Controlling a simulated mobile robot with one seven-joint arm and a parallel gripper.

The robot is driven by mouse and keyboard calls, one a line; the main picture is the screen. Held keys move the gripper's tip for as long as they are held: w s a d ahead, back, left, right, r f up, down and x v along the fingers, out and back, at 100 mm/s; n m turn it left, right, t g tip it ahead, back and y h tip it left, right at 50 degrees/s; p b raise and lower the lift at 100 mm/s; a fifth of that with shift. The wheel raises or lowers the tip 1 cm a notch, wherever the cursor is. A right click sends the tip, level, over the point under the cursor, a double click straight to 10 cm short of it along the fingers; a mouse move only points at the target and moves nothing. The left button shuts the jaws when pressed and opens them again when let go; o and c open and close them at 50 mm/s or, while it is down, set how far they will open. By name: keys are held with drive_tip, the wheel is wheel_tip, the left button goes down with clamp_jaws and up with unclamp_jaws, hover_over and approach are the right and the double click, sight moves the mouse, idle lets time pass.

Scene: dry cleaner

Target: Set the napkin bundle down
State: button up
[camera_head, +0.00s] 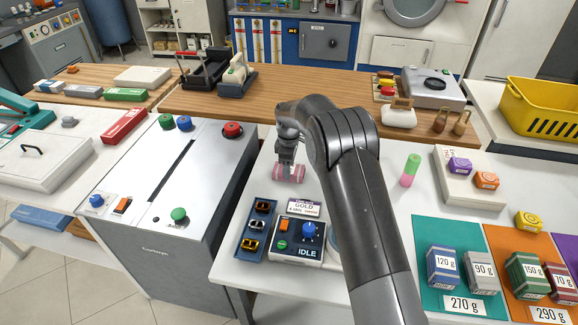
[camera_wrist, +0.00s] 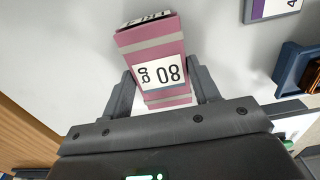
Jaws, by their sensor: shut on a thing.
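A pink napkin bundle (camera_head: 289,174) with pale bands is in my gripper (camera_head: 288,163), over the white table left of my forearm in the head view. In the wrist view the bundle (camera_wrist: 152,50) shows an "80 g" label, and the two dark fingers of my gripper (camera_wrist: 155,92) are shut on its sides. White table surface shows around it there. I cannot tell whether the bundle touches the table.
A control box (camera_head: 299,241) reading IDLE and a blue tray (camera_head: 258,229) with small clips stand nearer me. Weighted bundles sit on the teal mat (camera_head: 430,226) and orange mat (camera_head: 507,243) at right. A pink-green cylinder (camera_head: 411,170) stands right of my arm. White table is bare around the held bundle.

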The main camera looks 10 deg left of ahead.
drive_tip(key=shift+f, duration=0.1)
drive_tip(key=o, duration=1.1)
wheel_tip(320, 180, up, 12)
drive_tip(key=shift+r, duration=0.25)
